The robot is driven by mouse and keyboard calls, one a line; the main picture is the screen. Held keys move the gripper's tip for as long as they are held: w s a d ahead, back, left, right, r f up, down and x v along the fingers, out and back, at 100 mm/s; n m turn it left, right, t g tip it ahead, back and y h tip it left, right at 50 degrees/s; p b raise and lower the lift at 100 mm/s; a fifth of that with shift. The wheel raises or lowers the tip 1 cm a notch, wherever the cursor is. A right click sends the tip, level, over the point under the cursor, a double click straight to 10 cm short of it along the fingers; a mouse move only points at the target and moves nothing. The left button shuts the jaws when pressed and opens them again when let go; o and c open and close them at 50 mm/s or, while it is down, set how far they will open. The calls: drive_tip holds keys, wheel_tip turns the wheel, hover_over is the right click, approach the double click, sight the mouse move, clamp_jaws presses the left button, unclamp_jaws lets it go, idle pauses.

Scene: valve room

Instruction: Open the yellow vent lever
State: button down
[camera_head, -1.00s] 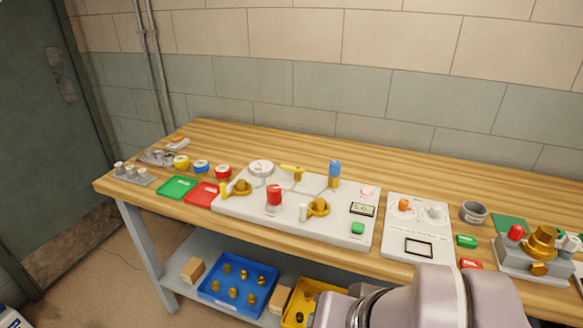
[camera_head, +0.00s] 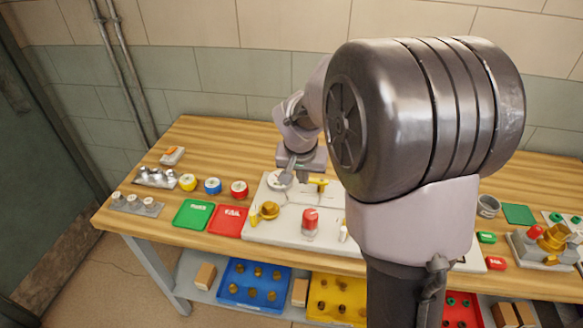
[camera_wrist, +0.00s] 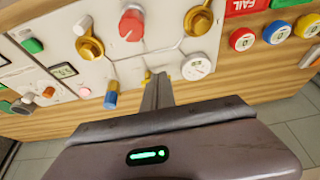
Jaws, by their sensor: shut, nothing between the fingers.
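The yellow lever (camera_head: 319,183) sits at the back edge of the white valve panel (camera_head: 276,226), right of the round white gauge (camera_head: 279,181). In the wrist view only a small bit of the yellow lever (camera_wrist: 147,76) shows beside my fingertips; the rest is hidden behind the fingers. My gripper (camera_head: 289,174) is shut and empty, above the back of the panel, close to the gauge and left of the lever. In the wrist view my shut fingers (camera_wrist: 158,78) point at the panel between the gauge (camera_wrist: 197,67) and the lever. I cannot tell whether they touch the lever.
A red knob (camera_head: 310,221), a brass valve (camera_head: 269,210) and a blue-handled valve (camera_wrist: 111,97) stand on the panel near the lever. Green (camera_head: 192,214) and red (camera_head: 229,220) trays lie to its left. My arm hides the panel's right part. The wood behind the panel is clear.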

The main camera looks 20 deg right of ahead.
drive_tip(key=b, duration=0.4)
approach(305, 196)
drive_tip(key=f, duration=0.3)
drive_tip(key=shift+s+f, duration=0.2)
drive_tip(key=shift+w+d+r, duration=0.1)
drive_tip(key=shift+w+d, duration=0.3)
drive_tip(key=shift+w, duration=0.2)
drive_tip(key=shift+w+d+r, duration=0.1)
drive_tip(key=shift+w+d, duration=0.25)
drive_tip(key=shift+w, duration=0.25)
drive_tip(key=shift+w+d, duration=0.3)
drive_tip(key=shift+w, duration=0.15)
